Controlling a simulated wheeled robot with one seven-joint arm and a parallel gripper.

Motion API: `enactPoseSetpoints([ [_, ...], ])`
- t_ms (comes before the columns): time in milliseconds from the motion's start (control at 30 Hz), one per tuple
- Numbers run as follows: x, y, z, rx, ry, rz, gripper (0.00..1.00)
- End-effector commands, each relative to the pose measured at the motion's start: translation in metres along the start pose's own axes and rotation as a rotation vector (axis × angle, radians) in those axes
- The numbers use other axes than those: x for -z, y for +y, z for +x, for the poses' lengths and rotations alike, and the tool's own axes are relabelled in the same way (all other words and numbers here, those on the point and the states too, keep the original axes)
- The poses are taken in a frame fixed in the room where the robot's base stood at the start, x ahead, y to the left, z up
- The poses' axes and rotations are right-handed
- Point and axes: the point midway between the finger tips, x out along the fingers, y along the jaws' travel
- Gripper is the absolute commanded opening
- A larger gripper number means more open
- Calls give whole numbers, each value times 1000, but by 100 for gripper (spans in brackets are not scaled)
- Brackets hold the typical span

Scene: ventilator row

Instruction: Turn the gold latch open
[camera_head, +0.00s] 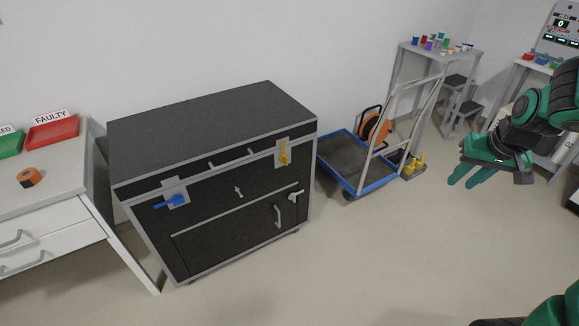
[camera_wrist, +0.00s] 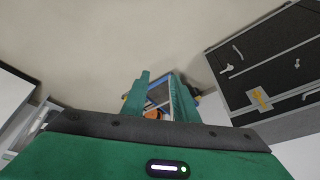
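The gold latch (camera_head: 284,152) sits on a light plate at the upper right of the black chest's front (camera_head: 235,195). Its handle looks about upright along the front face. It also shows in the wrist view as a small yellow bar (camera_wrist: 259,97) at the right. My gripper (camera_head: 467,180) is in the air at the right, well apart from the chest. In the wrist view its two green fingers (camera_wrist: 160,95) stand apart with an open gap and nothing held between them.
A blue latch (camera_head: 172,201) is at the chest's left. A blue-edged trolley (camera_head: 362,183) with an orange reel (camera_head: 376,126) behind it stands right of the chest. A white drawer unit (camera_head: 50,215) stands at left. The floor before the chest is clear.

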Motion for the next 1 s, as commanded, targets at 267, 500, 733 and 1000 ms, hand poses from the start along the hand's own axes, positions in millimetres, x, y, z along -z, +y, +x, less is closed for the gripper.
enactPoseSetpoints([
  [267, 90, -75, 87, 85, 204, -160, 27],
  [500, 141, -151, 154, 168, 389, -275, 27],
  [733, 163, -228, 210, 257, 566, -371, 27],
  [1000, 155, -312, 264, 377, 765, -460, 27],
])
